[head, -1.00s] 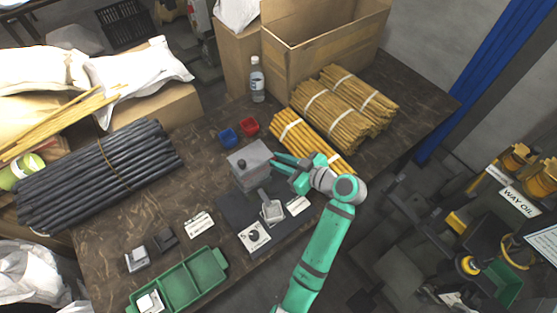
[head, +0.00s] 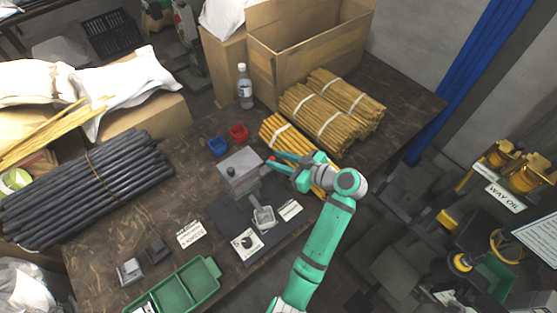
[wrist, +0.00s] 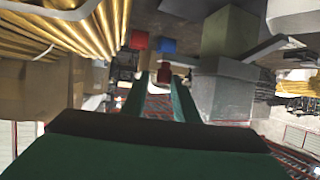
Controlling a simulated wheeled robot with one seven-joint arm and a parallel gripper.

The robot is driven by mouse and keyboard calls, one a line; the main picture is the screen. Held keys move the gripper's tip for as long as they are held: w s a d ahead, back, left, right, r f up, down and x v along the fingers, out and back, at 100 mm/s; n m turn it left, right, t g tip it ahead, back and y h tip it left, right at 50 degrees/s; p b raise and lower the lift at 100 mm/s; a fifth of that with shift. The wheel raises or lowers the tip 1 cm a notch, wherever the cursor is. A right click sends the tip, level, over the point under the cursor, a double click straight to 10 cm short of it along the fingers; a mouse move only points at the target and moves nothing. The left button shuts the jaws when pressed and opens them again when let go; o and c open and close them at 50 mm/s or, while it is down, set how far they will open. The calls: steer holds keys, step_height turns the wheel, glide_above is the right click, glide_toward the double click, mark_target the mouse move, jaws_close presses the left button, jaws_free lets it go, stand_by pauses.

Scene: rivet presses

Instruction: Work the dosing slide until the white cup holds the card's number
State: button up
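The dosing device is a grey box (head: 240,174) with a dark knob on top, standing on a dark mat. A chute leads from its front to a small pale square cup (head: 263,217), whose contents are too small to make out. My gripper (head: 271,165) is at the right side of the box, its teal fingers apart.
A blue bin (head: 217,146) and a red bin (head: 238,132) stand behind the box. Bundled yellow rods (head: 325,110) lie close behind my gripper. A dial plate (head: 247,244) lies in front of the cup. A green tray (head: 206,278) and dark rods (head: 85,190) are left.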

steer(key=shift+a, duration=0.15)
steer(key=v, duration=1.1)
steer(key=shift+w+f, duration=0.1)
steer(key=shift+f, duration=0.05)
